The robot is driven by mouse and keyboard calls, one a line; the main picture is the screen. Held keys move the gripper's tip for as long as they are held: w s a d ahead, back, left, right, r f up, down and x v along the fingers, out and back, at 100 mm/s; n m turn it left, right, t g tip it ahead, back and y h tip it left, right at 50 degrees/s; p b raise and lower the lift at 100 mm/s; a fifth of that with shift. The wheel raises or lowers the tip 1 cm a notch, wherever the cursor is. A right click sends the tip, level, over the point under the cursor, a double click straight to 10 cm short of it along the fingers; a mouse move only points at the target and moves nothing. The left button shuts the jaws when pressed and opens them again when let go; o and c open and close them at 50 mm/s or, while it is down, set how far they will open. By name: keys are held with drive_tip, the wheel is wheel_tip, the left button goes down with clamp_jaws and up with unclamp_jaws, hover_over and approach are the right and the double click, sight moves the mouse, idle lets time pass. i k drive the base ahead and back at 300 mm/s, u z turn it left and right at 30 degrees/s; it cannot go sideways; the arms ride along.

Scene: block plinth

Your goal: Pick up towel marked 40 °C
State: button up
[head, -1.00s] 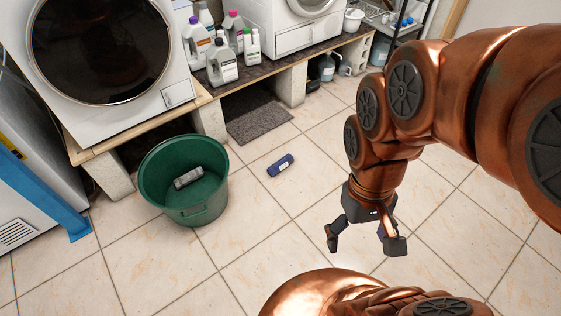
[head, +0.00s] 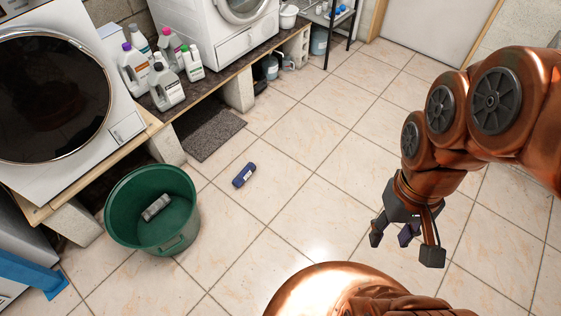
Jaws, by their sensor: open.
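A dark blue rolled towel (head: 244,175) with a pale marking at one end lies on the tiled floor, right of the green tub. A grey rolled towel (head: 156,207) with a pale band lies inside the tub (head: 120,226). The markings are too small to read, so I cannot tell which says 40 °C. My gripper (head: 404,247) is open above the floor at the right, well apart from both rolls. A small purplish-blue shape (head: 407,235) shows between its fingers; I cannot tell whether it is part of the gripper or something behind it.
Two white machines, one at the left (head: 129,126) and one at the back (head: 236,46), stand on a block plinth with several bottles (head: 165,86). Tiled floor between blue roll and gripper is clear.

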sight(245, 173)
drive_tip(key=z, duration=0.45)
drive_tip(key=i, duration=2.55)
drive_tip(key=u, duration=3.6)
